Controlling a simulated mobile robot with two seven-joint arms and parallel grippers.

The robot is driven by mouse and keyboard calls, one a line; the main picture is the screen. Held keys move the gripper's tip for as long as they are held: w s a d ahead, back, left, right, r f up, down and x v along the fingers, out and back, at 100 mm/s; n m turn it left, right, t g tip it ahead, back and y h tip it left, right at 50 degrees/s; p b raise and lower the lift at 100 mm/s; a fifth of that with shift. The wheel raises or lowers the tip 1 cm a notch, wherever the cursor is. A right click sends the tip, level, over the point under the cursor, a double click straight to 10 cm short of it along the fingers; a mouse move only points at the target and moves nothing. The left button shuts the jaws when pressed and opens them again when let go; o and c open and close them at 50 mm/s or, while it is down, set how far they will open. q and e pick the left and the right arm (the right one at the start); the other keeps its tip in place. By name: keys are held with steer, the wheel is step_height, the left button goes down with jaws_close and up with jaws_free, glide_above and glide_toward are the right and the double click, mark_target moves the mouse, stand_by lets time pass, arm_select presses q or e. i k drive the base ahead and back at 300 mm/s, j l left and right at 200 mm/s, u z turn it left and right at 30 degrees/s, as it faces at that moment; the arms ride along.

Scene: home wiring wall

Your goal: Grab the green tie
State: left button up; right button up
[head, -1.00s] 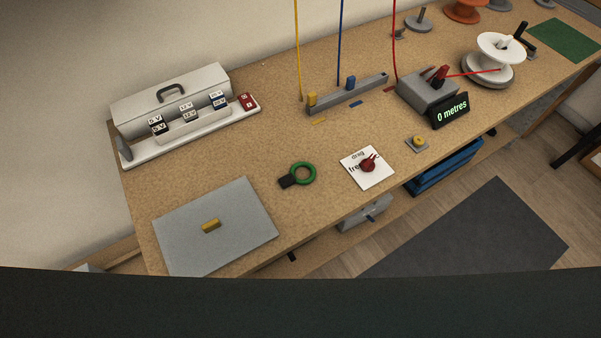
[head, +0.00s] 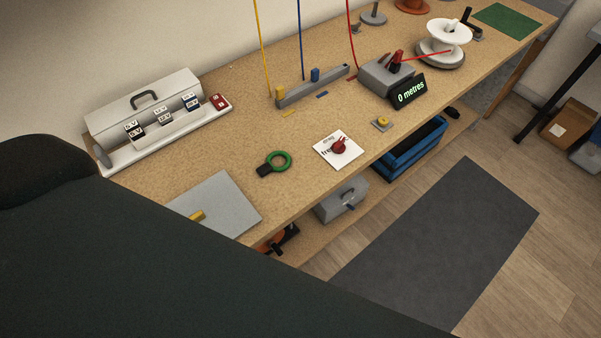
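A green ring with a small black block at one side, which looks like the green tie (head: 279,160), lies flat on the wooden workbench (head: 240,130), near its front middle. It lies between the grey plate and a white card. Nothing touches it. Neither of my grippers is in the head view. A large dark shape, which I take for part of my own body, covers the lower left and hides the bench's near left corner and part of the grey plate.
A grey plate (head: 232,205) with a yellow block (head: 197,216) lies left of the ring. A white card (head: 337,150) with a red knob lies right. Behind are a grey toolbox (head: 110,118) and a grey rail (head: 320,84) with hanging wires. A blue crate (head: 405,155) sits below.

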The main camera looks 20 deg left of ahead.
mark_target(263, 170)
steer(key=k+j+z, duration=0.15)
steer(key=k+z, duration=0.45)
steer(key=k, duration=0.9)
steer(key=j+z, duration=0.05)
